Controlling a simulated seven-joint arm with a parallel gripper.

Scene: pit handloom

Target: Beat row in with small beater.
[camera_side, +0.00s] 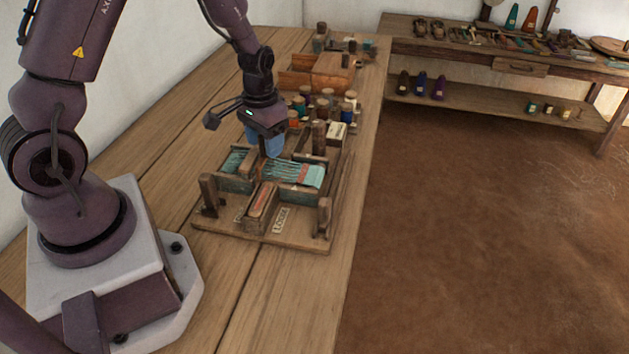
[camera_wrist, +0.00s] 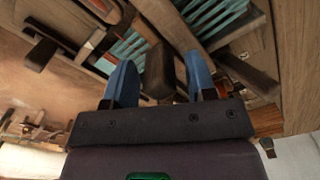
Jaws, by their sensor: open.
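A small wooden loom (camera_side: 300,240) stands on the bench in the side view. It carries teal warp threads and a teal woven strip (camera_side: 312,176) with a reddish band. My gripper (camera_side: 268,145), with blue fingers, is over the loom's far left part and points down. In the wrist view my gripper (camera_wrist: 158,64) is open, with a dark wooden block (camera_wrist: 158,78) between its fingers. This may be the small beater's handle; I cannot tell whether the fingers touch it. Teal threads (camera_wrist: 128,45) show beyond the fingers, partly hidden by wooden bars.
Several thread spools (camera_side: 325,103) and a pale box (camera_side: 337,131) stand close behind the loom. A wooden box (camera_side: 318,72) lies farther back. The bench's right edge runs close beside the loom. The bench front (camera_side: 285,310) is clear. A side table (camera_side: 480,55) with tools stands apart.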

